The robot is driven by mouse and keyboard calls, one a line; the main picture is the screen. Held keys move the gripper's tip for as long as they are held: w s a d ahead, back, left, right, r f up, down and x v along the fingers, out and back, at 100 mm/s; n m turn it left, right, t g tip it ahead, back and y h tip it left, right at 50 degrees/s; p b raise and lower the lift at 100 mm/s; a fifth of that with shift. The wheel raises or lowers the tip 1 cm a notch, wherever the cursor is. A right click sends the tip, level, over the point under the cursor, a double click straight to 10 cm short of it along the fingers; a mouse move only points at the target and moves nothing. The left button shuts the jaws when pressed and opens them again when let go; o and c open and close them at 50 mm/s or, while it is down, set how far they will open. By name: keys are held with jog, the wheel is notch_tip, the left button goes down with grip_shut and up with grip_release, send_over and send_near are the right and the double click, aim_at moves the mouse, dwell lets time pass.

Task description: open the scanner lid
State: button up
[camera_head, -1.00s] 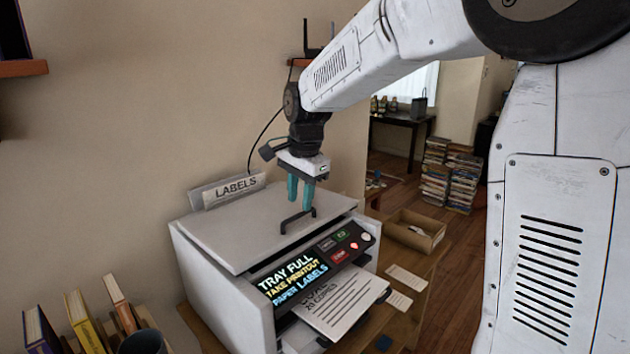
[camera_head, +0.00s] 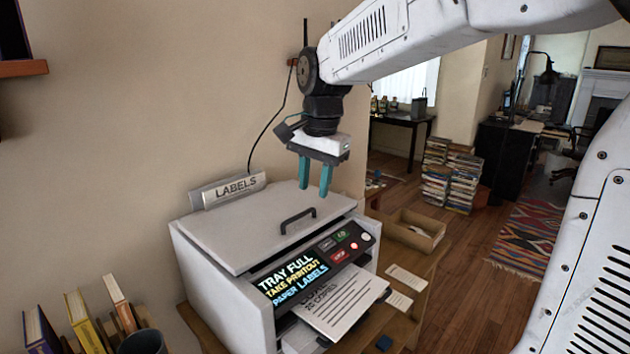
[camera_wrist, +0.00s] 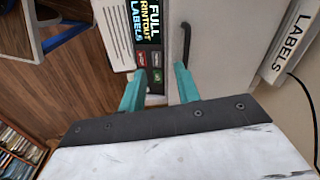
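The scanner (camera_head: 222,290) is a white box on a wooden table, with its flat lid (camera_head: 255,232) shut on top. A black bar handle (camera_head: 297,220) stands on the lid near its front edge. It also shows in the wrist view (camera_wrist: 186,42), beyond the fingertips. My gripper (camera_head: 315,190) points down above the right rear part of the lid, apart from the handle. Its two teal fingers are spread with nothing between them. In the wrist view my gripper (camera_wrist: 158,90) shows the same gap.
The front panel screen (camera_head: 292,280) reads "TRAY FULL TAKE PRINTOUT PAPER LABELS". A printed sheet (camera_head: 342,303) sticks out below it. A LABELS sign (camera_head: 240,186) stands behind the lid. A cardboard box (camera_head: 415,232) is at the right, books (camera_head: 85,322) at the left.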

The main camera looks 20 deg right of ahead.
jog(key=shift+s, duration=0.1)
jog(key=m, duration=0.2)
send_near(299, 215)
jog(key=f, duration=0.5)
jog(key=w+f, duration=0.1)
jog(key=f, duration=0.1)
jog(key=shift+w+a+f, duration=0.1)
jog(key=shift+a+f, duration=0.1)
jog(key=shift+f, duration=0.2)
grip_shut()
